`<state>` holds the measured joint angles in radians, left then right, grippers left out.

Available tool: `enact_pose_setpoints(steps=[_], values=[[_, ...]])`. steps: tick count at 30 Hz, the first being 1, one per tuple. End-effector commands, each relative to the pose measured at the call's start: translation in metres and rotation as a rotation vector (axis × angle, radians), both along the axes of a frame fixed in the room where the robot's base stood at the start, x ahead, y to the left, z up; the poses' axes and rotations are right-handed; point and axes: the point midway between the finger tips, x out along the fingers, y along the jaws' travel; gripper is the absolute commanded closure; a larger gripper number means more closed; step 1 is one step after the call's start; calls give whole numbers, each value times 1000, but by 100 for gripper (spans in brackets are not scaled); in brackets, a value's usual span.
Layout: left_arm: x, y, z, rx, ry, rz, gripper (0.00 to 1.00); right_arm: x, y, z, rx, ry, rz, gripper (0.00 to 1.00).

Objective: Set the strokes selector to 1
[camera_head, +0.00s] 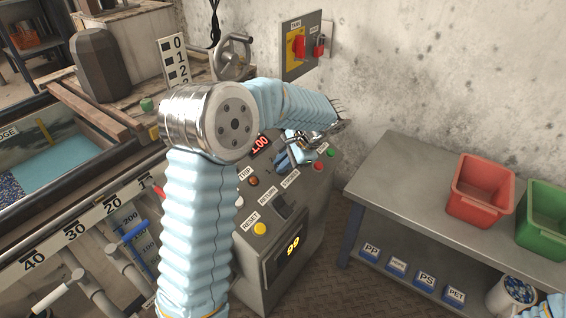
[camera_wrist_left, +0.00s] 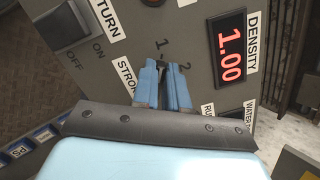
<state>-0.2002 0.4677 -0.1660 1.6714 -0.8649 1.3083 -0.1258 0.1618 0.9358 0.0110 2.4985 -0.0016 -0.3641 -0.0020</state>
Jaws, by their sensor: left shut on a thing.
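My left gripper (camera_head: 291,156) is over the sloping control panel, its jaws at the strokes selector. In the left wrist view my two blue fingertips (camera_wrist_left: 164,86) are shut close together around the selector's knob. The knob is almost wholly hidden by the fingers, so I cannot tell which number it points at. The printed "1" (camera_wrist_left: 160,44) and "2" (camera_wrist_left: 184,66) show just past the fingertips. The "STRO..." label (camera_wrist_left: 124,76) is partly covered beside the left finger. My right gripper is out of view.
A red density display (camera_wrist_left: 231,52) reading 1.00 and an ON/OFF switch (camera_wrist_left: 69,17) flank the selector. A grey bench (camera_head: 400,190) with red (camera_head: 480,190) and green bins stands at right.

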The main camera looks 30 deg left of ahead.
Motion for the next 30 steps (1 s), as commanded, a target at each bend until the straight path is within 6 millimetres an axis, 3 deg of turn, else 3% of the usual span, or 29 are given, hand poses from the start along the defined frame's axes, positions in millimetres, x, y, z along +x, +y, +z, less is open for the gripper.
enact_pose_setpoints(steps=[8, 9, 13, 23, 30], values=[[0, 0, 0, -1, -1, 3, 100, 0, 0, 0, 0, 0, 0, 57], [0, 0, 0, -1, -1, 3, 83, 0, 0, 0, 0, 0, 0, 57], [0, 0, 0, -1, -1, 2, 63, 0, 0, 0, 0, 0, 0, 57], [0, -2, 2, -1, -1, 0, 62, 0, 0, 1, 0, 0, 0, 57], [4, -23, 38, 0, -4, -1, 62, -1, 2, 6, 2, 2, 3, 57]])
